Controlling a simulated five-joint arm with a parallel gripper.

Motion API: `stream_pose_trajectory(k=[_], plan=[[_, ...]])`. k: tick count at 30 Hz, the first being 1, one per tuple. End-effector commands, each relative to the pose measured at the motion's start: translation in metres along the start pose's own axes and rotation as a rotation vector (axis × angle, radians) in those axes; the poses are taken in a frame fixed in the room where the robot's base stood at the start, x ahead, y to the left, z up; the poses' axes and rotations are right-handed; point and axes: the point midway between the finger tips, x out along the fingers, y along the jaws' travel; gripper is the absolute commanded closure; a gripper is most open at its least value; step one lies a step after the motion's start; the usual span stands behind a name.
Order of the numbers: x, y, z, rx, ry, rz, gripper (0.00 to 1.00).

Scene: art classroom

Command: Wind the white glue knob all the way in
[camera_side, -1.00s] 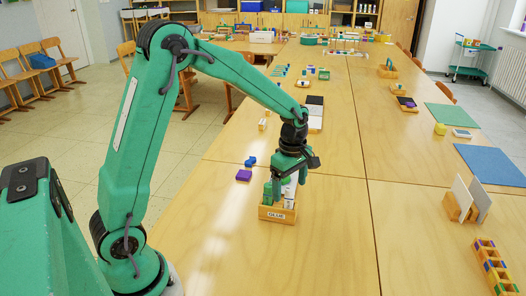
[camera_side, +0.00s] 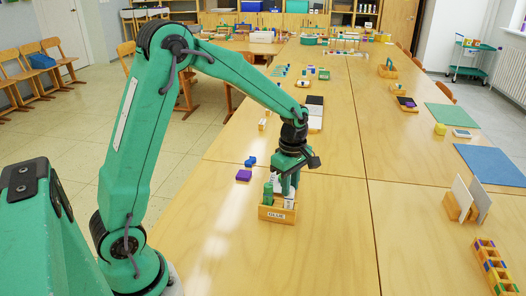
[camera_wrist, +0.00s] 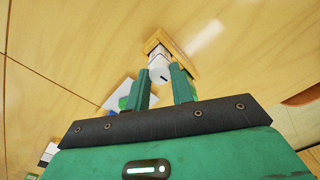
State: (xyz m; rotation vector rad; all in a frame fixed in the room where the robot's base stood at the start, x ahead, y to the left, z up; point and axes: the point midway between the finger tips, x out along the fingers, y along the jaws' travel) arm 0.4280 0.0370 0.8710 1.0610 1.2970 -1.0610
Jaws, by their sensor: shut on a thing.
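A white glue stick with a round white knob (camera_wrist: 160,69) stands between the fingers of my gripper (camera_wrist: 162,82) in the wrist view. A dark mark shows on the knob's face. My gripper (camera_side: 284,188) points down over a small wooden box (camera_side: 277,214) with a white label on its front in the side view. It is shut on the white knob. Another white stick (camera_side: 289,201) and a green piece (camera_side: 268,194) stand in the box beside the fingers. The fingers partly hide the knob in the side view, and how far it is wound cannot be told.
A purple block (camera_side: 243,175) and a blue piece (camera_side: 249,161) lie on the table left of the box. A wooden stand with white cards (camera_side: 460,198) and a colourful rack (camera_side: 491,262) are at the right. The tabletop in front of the box is clear.

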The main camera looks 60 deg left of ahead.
Motion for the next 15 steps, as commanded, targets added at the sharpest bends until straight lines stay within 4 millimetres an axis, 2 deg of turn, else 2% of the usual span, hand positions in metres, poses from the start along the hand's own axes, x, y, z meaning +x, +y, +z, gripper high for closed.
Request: stream_pose_trajectory(k=[15], plan=[[-0.0001, 0.0001, 0.0, -0.355, 0.0, 0.0, 0.86]])
